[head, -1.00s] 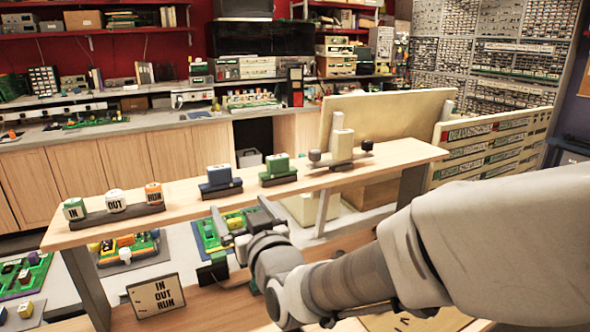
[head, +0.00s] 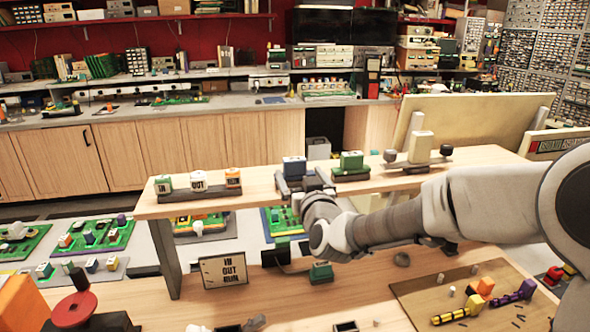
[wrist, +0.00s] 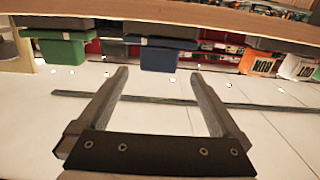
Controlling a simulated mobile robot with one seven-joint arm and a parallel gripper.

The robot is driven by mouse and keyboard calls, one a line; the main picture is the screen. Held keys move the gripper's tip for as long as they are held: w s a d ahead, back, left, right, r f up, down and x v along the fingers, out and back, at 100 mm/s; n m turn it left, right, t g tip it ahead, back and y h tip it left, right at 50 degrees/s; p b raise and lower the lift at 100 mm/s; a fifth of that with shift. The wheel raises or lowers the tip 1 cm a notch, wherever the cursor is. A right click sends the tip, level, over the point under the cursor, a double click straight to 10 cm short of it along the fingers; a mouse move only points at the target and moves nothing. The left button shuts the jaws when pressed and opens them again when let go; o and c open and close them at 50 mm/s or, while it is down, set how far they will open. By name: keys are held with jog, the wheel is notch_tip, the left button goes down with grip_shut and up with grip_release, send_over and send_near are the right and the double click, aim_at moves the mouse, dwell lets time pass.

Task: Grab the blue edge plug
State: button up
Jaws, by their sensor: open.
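The blue plug (head: 294,168) sits on a dark base on the wooden shelf in the head view, left of a green plug (head: 351,160). In the wrist view, which looks upside down, the blue plug (wrist: 172,57) hangs from the top, just beyond my fingertips. My gripper (head: 303,185) is open at the shelf's front edge. Its fingers partly hide the base of the blue plug. In the wrist view my gripper (wrist: 160,76) has nothing between its fingers, and the blue plug is roughly in line with the gap.
The green plug also shows in the wrist view (wrist: 58,53). The IN, OUT and RUN blocks (head: 198,182) stand to the left on the shelf (head: 260,184). A cream block (head: 420,147) with dark knobs stands to the right. A sign (head: 224,270) is below.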

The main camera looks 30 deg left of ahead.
aim_at(296, 164)
jog(key=shift+f+p+x, duration=0.15)
jog(key=shift+p+x, duration=0.35)
jog(key=shift+x, duration=0.85)
jog(key=shift+f+p+x, duration=0.15)
jog(key=shift+p+x, duration=0.3)
jog(key=shift+x, duration=0.85)
jog(key=shift+c, duration=0.3)
jog(key=shift+d, duration=0.1)
jog(key=c, duration=1.3)
jog(key=shift+c, duration=0.2)
jog(key=shift+r, duration=0.1)
jog(key=shift+r, duration=0.4)
jog(key=r+b, duration=0.1)
jog(key=r, duration=0.2)
jog(key=shift+d+r, duration=0.2)
jog(key=shift+r, duration=0.05)
jog(key=s+d+r+b, duration=0.1)
jog(key=s+d+r, duration=0.4)
jog(key=d, duration=0.5)
jog(key=shift+r+b, duration=0.4)
jog(key=shift+r, duration=0.35)
